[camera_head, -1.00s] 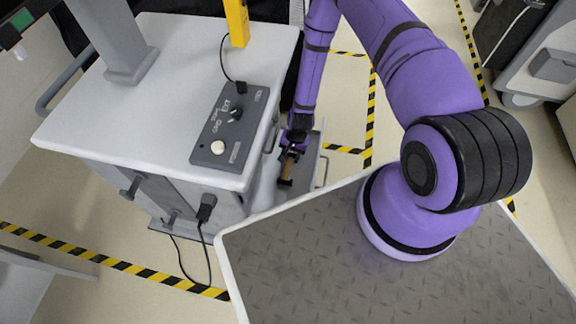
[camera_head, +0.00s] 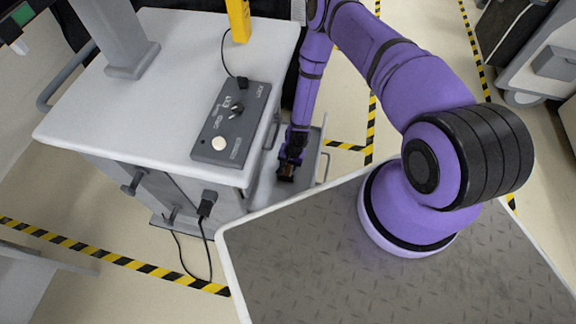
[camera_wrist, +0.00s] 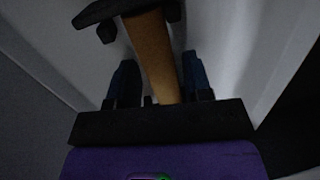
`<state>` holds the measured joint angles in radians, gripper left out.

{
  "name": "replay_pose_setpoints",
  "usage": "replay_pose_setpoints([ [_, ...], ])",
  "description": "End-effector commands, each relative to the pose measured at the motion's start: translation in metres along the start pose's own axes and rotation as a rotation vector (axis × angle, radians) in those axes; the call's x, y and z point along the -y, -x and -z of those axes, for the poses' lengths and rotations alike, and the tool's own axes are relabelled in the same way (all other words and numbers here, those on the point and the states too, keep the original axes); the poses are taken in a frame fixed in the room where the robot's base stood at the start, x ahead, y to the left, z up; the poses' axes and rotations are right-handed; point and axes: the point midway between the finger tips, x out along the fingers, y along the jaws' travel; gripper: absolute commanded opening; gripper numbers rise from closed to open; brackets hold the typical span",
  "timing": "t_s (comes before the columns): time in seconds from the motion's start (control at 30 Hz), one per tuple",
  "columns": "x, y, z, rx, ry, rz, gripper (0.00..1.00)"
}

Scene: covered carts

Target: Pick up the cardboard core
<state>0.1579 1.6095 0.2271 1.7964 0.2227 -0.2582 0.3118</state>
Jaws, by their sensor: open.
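The cardboard core is a brown cylinder. In the wrist view the core (camera_wrist: 152,55) runs between the two fingers of my gripper (camera_wrist: 158,84), with a finger on each side. The fingers look open, with a gap to the core on at least one side. A black bracket or holder (camera_wrist: 108,12) crosses the core's far end.
The core lies in a narrow grey space, with a pale wall close on either side in the wrist view. The white-topped cart (camera_head: 150,110) stands left of my arm, with a control box (camera_head: 232,125) near its edge.

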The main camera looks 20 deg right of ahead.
Motion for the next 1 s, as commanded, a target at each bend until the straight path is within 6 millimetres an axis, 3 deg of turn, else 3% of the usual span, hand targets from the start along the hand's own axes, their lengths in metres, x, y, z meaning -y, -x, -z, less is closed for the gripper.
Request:
replay_pose_setpoints([
  [0.2,0.0001,-0.0001,0.0000,0.000,0.000,0.000,0.44],
  [0.37,0.0001,0.0000,0.0000,0.000,0.000,0.000,0.07],
  [0.4,0.0001,0.0000,0.0000,0.000,0.000,0.000,0.04],
  [1.0,0.0009,0.0023,0.0013,0.000,0.000,0.000,0.07],
])
